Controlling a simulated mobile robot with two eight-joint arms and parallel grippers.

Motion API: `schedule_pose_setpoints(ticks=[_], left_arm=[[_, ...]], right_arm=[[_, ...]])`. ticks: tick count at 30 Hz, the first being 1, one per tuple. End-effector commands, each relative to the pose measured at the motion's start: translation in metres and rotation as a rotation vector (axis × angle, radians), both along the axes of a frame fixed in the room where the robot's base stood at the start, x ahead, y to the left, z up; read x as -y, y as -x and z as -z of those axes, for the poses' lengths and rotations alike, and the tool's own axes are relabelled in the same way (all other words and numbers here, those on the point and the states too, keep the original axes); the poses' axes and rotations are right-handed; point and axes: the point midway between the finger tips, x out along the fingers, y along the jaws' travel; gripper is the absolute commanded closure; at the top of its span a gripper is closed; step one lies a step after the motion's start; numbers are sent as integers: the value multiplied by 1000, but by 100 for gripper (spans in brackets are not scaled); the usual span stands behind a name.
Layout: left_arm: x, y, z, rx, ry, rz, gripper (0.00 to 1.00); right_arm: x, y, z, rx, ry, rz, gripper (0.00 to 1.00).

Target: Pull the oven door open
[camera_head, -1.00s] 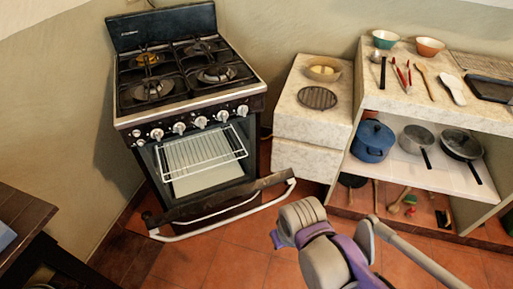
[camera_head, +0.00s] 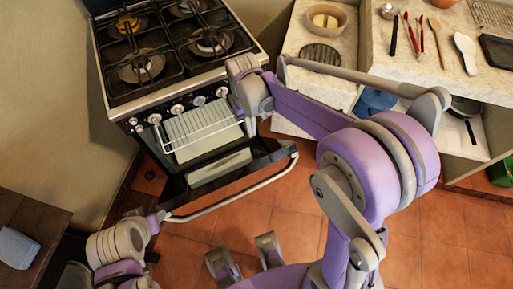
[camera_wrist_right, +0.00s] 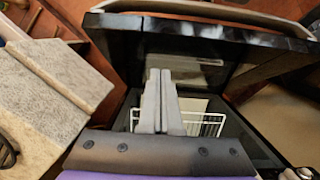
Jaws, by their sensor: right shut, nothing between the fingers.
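The black oven (camera_head: 115,113) stands at the left with its door (camera_head: 262,160) partly open, tilted down and outward. The door's pale bar handle (camera_head: 235,194) runs along its outer edge. A white wire rack (camera_head: 200,128) shows inside the oven. My right gripper (camera_head: 250,126) is at the right side of the oven opening. In the right wrist view its fingers (camera_wrist_right: 160,78) are shut and empty, pointing into the gap between the door's dark panel (camera_wrist_right: 205,38) and the rack (camera_wrist_right: 214,122). Contact with the door cannot be told. My left arm shows at lower left; its fingers are not visible.
A stone counter (camera_head: 450,60) with bowls and utensils lies to the right, with a lower stone block beside the oven. A blue pot (camera_head: 372,101) sits on the shelf below. A dark wooden table (camera_head: 45,213) is at the left. Tiled floor (camera_head: 295,228) lies in front.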

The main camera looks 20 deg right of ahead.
Motion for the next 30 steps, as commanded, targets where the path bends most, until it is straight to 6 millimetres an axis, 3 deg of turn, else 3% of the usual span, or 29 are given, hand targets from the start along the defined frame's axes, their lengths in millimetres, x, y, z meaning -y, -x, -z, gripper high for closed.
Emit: schedule_pose_setpoints(ticks=[3, 8, 16, 30], left_arm=[[0, 0, 5, -1, 0, 0, 50], [0, 0, 9, -3, 0, 0, 50], [0, 1, 10, -3, 0, 0, 50], [0, 1, 10, -3, 0, 0, 50]], right_arm=[[1, 4, 28, 0, 0, 0, 100], [1, 11, 59, 1, 0, 0, 100], [3, 38, 74, 1, 0, 0, 100], [4, 42, 77, 3, 0, 0, 100]])
